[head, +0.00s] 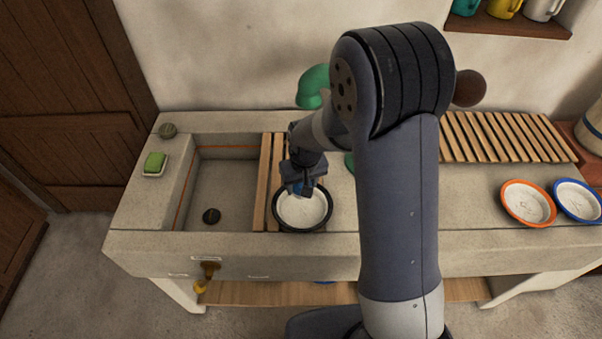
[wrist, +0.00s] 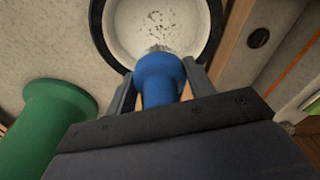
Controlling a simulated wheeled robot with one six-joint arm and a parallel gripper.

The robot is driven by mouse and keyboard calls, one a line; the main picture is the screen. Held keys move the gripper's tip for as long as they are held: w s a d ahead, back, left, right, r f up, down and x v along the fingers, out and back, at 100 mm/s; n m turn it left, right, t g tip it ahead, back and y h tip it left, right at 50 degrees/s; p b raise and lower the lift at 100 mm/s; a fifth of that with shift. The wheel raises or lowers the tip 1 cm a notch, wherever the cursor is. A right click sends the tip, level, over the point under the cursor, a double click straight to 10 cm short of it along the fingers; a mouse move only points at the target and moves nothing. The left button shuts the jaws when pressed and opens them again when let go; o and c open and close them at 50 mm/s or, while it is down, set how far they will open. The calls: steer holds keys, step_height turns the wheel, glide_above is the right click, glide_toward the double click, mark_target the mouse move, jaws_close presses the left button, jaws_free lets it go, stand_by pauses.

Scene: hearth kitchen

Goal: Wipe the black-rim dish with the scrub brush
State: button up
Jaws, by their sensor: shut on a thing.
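The black-rim dish (head: 304,223) sits on the counter just right of the sink, partly against the wooden slats. Its white inside shows dark specks in the wrist view (wrist: 172,22). My gripper (head: 299,190) is above the dish. It is shut on the blue handle of the scrub brush (wrist: 160,78). Pale bristles show at the brush's far end, over the dish's inner surface near its rim. I cannot tell whether the bristles touch the dish.
A green object (wrist: 52,125) stands close beside my gripper. The sink (head: 225,190) is to the left, with a green sponge (head: 154,162) on its left ledge. An orange-rim dish (head: 528,204) and a blue-rim dish (head: 578,201) sit far right. A slatted rack (head: 505,137) lies behind them.

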steer(key=shift+r+p, duration=0.55)
steer(key=shift+r, duration=0.65)
steer(key=shift+s, duration=0.1)
